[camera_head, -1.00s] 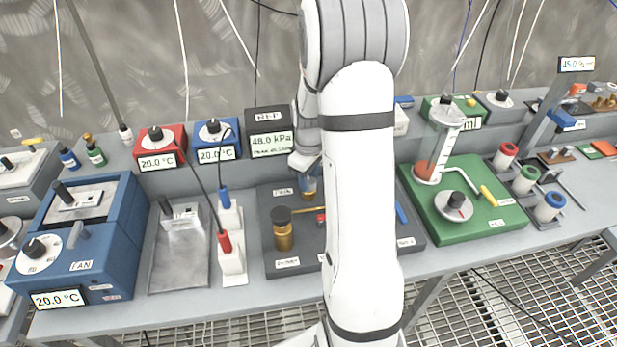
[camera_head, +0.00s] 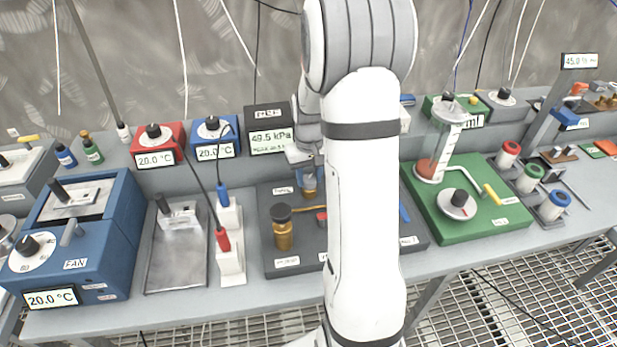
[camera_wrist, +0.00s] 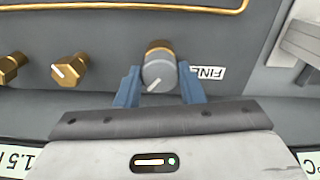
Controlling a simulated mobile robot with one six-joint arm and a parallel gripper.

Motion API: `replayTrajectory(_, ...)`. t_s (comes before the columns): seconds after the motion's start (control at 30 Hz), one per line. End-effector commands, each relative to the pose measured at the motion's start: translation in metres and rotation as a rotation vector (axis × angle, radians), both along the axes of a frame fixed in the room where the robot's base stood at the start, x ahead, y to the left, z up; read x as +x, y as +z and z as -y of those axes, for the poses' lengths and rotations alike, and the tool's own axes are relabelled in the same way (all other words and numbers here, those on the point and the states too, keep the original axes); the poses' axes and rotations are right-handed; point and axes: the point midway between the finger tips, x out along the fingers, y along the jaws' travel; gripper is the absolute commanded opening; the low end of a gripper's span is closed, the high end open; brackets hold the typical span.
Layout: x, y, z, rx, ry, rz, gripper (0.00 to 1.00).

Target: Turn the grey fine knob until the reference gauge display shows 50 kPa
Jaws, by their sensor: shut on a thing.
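The grey fine knob (camera_wrist: 159,74), with a white pointer line and a brass base, sits beside a FINE label (camera_wrist: 209,73) in the wrist view. My gripper (camera_wrist: 160,88) has its two blue fingers on either side of the knob and is shut on it. In the head view my gripper (camera_head: 303,165) is partly hidden by my arm. The reference gauge display (camera_head: 269,141) on the black REF box reads about 49.5 kPa, with a smaller line beneath that is hard to read.
A black-capped brass fitting (camera_head: 282,228) stands on the same dark panel (camera_head: 300,262). Two more brass knobs (camera_wrist: 69,70) lie left in the wrist view. A green board with a cylinder (camera_head: 500,222) is to the right, and red and blue probes (camera_head: 224,240) are to the left.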

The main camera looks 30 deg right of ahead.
Motion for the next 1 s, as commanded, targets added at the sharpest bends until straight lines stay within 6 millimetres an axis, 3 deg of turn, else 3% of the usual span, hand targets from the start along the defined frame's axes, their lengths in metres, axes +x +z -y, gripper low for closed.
replayTrajectory(0.4,0.0006,0.0006,0.0001,-0.001,-0.193,0.003,0.12)
replayTrajectory(0.97,0.0008,0.0011,0.0000,-0.001,-0.220,0.003,0.12)
replayTrajectory(1.0,0.0008,0.0011,0.0000,-0.001,-0.220,0.003,0.38)
